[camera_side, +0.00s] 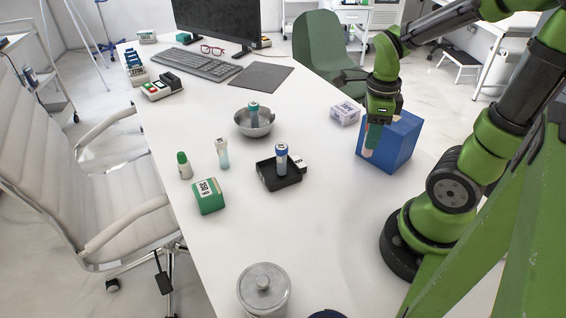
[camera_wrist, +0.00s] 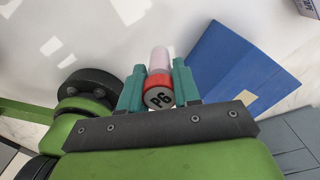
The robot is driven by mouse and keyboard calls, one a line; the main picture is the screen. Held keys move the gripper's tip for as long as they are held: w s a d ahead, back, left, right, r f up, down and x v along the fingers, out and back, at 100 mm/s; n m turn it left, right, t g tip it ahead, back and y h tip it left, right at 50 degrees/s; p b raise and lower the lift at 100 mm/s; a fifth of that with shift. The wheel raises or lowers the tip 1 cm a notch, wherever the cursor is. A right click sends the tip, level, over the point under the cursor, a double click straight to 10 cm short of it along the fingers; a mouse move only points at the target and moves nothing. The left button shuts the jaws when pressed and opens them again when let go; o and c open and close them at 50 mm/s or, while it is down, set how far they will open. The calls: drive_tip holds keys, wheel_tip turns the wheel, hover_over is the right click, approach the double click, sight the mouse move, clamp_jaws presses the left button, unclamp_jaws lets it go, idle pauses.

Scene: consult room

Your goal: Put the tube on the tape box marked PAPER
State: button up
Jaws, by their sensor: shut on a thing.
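My gripper (camera_side: 374,140) is shut on a tube (camera_wrist: 161,70) with a pink-white body and a red cap marked P6. In the wrist view, the teal fingers grip it around the cap. In the side view, the gripper is in front of a blue box, with only a pale sliver of the tube (camera_side: 368,151) showing. A small white-lilac box (camera_side: 346,113) with dark lettering lies left of the gripper; its label is too small to read surely. Its edge shows in the wrist view (camera_wrist: 309,7). A green-and-white box (camera_side: 209,196) also has unclear lettering.
The blue box (camera_side: 398,141) stands close to my gripper. A metal bowl (camera_side: 240,130) holds a teal-capped tube. A black tray (camera_side: 266,179) holds a blue-capped tube. A pale tube (camera_side: 222,154), green-capped bottle (camera_side: 184,166) and glass jar (camera_side: 264,292) stand on the table.

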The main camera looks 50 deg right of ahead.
drive_tip(key=r, duration=0.7)
drive_tip(key=w+r, duration=0.1)
drive_tip(key=r, duration=0.3)
drive_tip(key=shift+d+r, duration=0.25)
drive_tip(key=shift+d, duration=0.1)
drive_tip(key=w+d+r+m, duration=0.2)
drive_tip(key=w+d, duration=0.7)
drive_tip(key=d, duration=0.1)
drive_tip(key=m, duration=0.1)
hover_over(346, 108)
wheel_tip(346, 108, down, 14)
drive_tip(key=r, duration=0.1)
drive_tip(key=shift+f, duration=2.3)
drive_tip(key=shift+f, duration=0.15)
drive_tip(key=o, duration=1)
